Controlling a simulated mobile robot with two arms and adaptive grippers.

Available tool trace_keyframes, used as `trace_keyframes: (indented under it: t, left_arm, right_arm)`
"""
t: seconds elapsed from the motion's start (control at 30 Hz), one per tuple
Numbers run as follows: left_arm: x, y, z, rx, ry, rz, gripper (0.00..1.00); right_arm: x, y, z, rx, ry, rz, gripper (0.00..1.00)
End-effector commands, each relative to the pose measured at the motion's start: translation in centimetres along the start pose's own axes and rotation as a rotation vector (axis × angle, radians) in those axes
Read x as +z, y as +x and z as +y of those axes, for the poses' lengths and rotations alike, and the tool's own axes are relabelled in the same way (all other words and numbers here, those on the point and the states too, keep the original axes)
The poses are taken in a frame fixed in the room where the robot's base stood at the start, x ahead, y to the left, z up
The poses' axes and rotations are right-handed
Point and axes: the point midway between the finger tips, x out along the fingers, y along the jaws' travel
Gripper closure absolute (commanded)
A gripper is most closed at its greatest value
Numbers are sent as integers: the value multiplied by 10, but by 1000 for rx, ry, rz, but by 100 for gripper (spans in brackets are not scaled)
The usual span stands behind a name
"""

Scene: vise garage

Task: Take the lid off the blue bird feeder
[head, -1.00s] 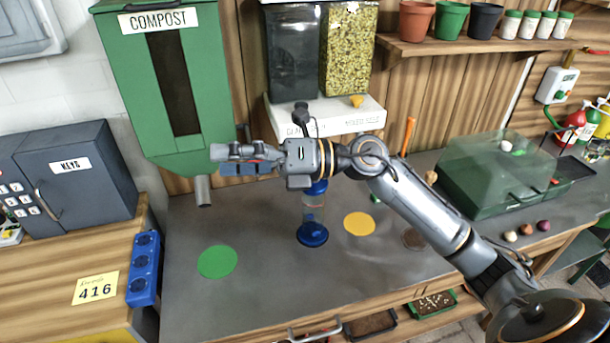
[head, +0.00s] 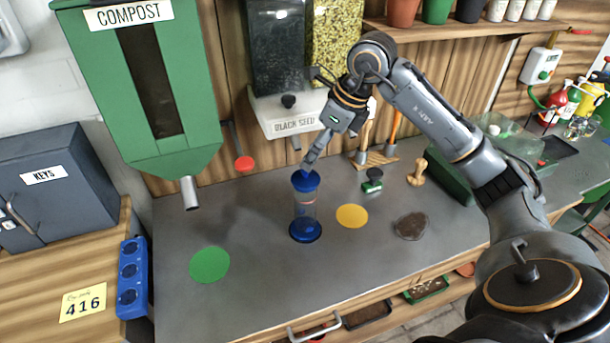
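The blue bird feeder stands upright on the grey bench. It has a clear tube (head: 306,212), a blue base (head: 305,232) and a blue lid (head: 305,182) on top. My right gripper (head: 308,165) points down at the top of the lid, with its fingertips at or just above it. The fingers are seen nearly edge-on, so I cannot tell whether they grip the lid. The lid sits on the tube. My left gripper is not in view.
A green disc (head: 209,265), a yellow disc (head: 352,216) and a brown disc (head: 411,226) lie flat on the bench. A green compost bin (head: 195,100) hangs at left. Seed dispensers (head: 276,45) are behind. A wooden stamp (head: 417,173) stands right. The front bench is mostly clear.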

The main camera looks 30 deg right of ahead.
Motion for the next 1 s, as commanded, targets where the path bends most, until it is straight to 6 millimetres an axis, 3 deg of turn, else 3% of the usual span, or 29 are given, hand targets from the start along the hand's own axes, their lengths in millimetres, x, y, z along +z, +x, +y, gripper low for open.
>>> trace_keyframes:
  t: [0.1, 0.33, 0.6, 0.87, 0.9, 1.0]
  left_arm:
    - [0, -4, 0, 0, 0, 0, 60]
    - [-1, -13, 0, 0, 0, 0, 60]
    - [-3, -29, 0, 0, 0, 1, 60]
    - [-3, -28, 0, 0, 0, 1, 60]
    - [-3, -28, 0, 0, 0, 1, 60]
    - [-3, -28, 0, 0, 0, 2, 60]
  right_arm:
    - [0, 16, 1, 3, -1, 1, 10]
    - [1, 32, 1, 4, 1, 2, 10]
    - [1, 70, 0, 5, 0, -1, 10]
    - [0, 76, -1, 0, -1, -2, 10]
    - [0, 76, -1, 0, -1, -2, 12]
    - [0, 75, -1, 0, -1, -2, 32]
